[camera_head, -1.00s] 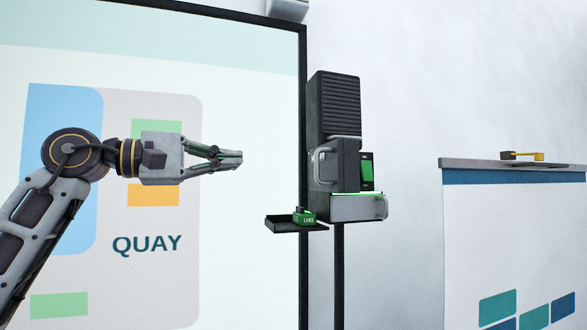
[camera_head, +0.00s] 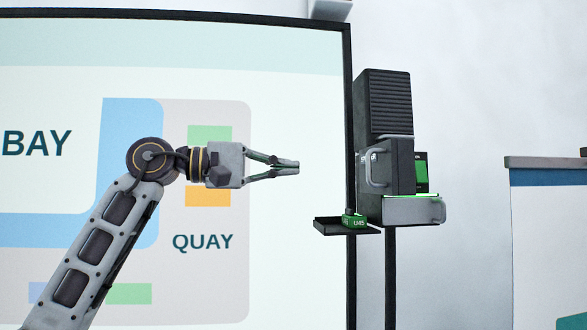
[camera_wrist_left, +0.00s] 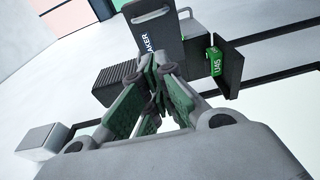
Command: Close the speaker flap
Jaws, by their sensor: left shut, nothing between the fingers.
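The speaker flap (camera_head: 398,165) is a dark panel with a pale grey handle (camera_head: 376,168), on a wall-side unit below a ribbed black housing (camera_head: 382,103). It stands swung out, with a green-lit part (camera_head: 421,170) showing behind its right edge. In the left wrist view the flap (camera_wrist_left: 172,28) shows the letters "AKER". My left gripper (camera_head: 298,167) is shut and empty, left of the flap at about handle height in the picture, with a clear gap between them. Its fingertips (camera_wrist_left: 160,68) overlap the flap's lower part in the wrist view. My right gripper is not in view.
A small black tray (camera_head: 335,229) holding a green block (camera_head: 354,220) marked "U45" juts left below the flap. A grey drawer-like box (camera_head: 413,210) sits under the flap. A dark post carries the unit. A large framed board (camera_head: 299,60) stands behind my arm.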

